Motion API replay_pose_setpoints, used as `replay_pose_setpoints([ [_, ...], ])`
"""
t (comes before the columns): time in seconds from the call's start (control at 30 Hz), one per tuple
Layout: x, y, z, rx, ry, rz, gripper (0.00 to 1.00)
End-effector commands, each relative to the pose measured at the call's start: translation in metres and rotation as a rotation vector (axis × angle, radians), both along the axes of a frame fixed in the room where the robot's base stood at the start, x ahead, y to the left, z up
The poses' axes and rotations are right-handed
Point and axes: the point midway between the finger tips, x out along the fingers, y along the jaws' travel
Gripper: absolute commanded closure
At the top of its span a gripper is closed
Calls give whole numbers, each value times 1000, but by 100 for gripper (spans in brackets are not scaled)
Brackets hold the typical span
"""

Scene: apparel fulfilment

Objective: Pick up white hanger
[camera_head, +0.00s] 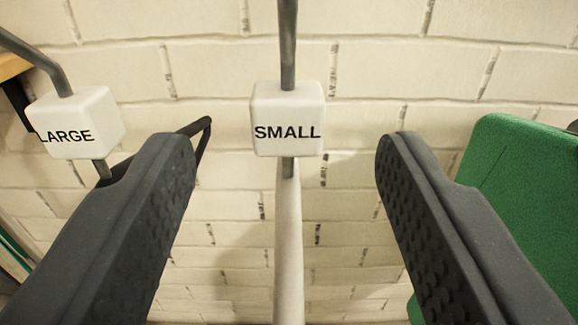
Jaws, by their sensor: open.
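The white hanger (288,245) is seen nearly edge-on in the middle of the picture. Its pale body runs down to the bottom edge, and a grey metal hook rises above to the top edge. A white block (288,118) marked "SMALL" sits on the hook's stem. My gripper (286,140) is open, with one dark finger on each side of the hanger. There is a clear gap on both sides, and neither finger appears to touch it. How far the hanger lies beyond the fingertips is hard to tell.
At left is a dark hanger (203,140) with a white block (78,122) marked "LARGE", partly hidden by my left finger. A green item (520,170) stands at right, behind my right finger. A cream brick wall (390,65) fills the background.

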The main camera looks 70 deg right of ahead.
Motion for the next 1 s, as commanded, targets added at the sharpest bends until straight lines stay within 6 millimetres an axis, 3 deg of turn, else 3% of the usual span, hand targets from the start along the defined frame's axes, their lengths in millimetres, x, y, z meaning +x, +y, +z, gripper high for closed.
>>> replay_pose_setpoints([
  [0.27,5,-16,-1,-3,1,-2,47],
  [0.6,20,-54,-2,-2,1,-3,47],
  [0.9,22,-58,-1,-1,2,-1,47],
  [0.93,22,-58,-1,-1,2,-1,50],
  [1.0,22,-58,-1,-1,2,-1,70],
])
